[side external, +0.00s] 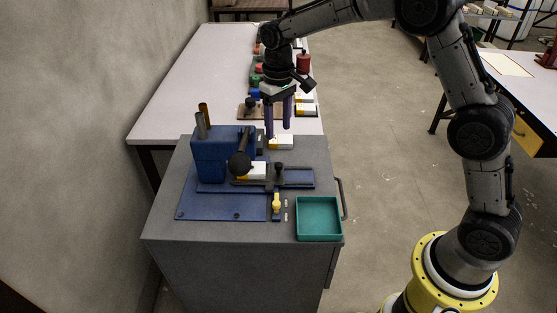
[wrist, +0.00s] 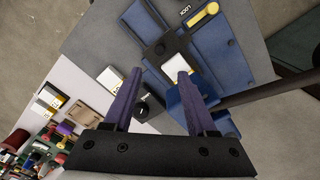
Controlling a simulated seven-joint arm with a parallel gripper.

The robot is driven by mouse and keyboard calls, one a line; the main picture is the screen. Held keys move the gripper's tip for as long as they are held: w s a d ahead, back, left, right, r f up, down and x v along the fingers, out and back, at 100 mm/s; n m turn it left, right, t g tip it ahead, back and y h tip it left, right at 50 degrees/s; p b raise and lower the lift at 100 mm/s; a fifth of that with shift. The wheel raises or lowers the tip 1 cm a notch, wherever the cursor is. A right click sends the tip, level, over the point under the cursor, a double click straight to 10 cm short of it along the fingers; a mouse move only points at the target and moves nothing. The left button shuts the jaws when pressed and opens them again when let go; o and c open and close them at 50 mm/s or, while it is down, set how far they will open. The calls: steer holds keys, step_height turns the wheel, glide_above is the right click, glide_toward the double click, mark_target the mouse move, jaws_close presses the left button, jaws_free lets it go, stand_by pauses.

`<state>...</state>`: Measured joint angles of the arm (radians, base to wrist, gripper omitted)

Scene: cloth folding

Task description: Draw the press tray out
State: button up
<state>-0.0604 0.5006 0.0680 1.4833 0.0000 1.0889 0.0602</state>
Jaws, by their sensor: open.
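The blue press (side external: 222,155) stands on a grey cabinet, with two posts on top and a black ball-ended lever (side external: 239,164). The press tray (side external: 245,182) is a dark slide on blue rails, with a white and yellow block (side external: 254,171) on it and an upright black knob (side external: 279,168) at its right end. In the wrist view the knob (wrist: 160,47) shows beside the white block (wrist: 175,42). A yellow latch (side external: 276,203) sits in front of the rails; LOCK is readable near it (wrist: 203,15). My gripper (side external: 277,132) is open and empty, behind and above the knob.
Another white and yellow block (side external: 281,142) lies near the cabinet's back edge, beneath my fingers. An empty teal tray (side external: 319,235) lies at the front right. A white table (side external: 190,85) behind holds several coloured objects. The rails right of the knob are clear.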

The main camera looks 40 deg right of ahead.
mark_target(279, 164)
step_height(279, 164, down, 12)
stand_by(0.4)
steer(key=shift+c, duration=0.2)
jaws_close()
stand_by(1.2)
